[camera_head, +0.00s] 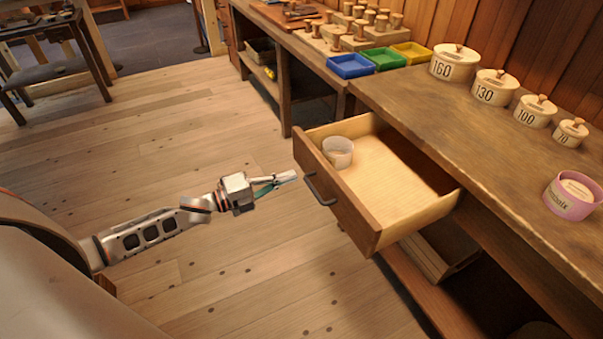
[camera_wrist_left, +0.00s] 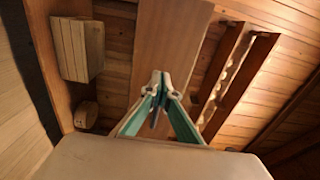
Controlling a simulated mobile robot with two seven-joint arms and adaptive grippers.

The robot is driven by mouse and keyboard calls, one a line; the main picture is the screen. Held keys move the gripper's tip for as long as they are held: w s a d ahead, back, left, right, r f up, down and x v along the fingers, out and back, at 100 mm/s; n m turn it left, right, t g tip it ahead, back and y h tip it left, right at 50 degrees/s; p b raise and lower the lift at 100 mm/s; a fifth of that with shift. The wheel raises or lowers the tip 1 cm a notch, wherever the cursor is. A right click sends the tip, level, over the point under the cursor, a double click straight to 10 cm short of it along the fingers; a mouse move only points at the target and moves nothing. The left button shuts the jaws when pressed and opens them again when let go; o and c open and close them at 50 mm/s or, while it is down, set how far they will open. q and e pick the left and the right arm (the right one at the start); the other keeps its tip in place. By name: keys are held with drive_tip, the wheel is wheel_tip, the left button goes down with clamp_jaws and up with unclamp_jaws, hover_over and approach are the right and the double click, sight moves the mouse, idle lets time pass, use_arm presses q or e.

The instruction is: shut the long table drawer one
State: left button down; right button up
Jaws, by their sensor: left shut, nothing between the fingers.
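The long table drawer (camera_head: 400,190) is pulled out from the wooden workbench (camera_head: 470,130), with its front panel (camera_head: 345,205) facing the lower left. A dark bar handle (camera_head: 318,190) sits on that front. A small whitish round cup (camera_head: 338,152) stands inside the drawer near the front. My left gripper (camera_head: 292,177) is shut and empty, just left of the drawer front near the handle. I cannot tell whether it touches. In the left wrist view the closed fingertips (camera_wrist_left: 160,80) point toward a brown wooden panel (camera_wrist_left: 170,40). My right gripper is not in view.
Lidded round canisters (camera_head: 455,63) and a pink tub (camera_head: 572,195) stand on the bench top. Blue, green and yellow trays (camera_head: 383,58) are further back. A shelf (camera_head: 425,290) runs below the drawer. The plank floor (camera_head: 150,130) beside my left arm is clear.

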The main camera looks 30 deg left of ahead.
sight(311, 169)
use_arm(q)
drive_tip(key=shift+x, duration=2.2)
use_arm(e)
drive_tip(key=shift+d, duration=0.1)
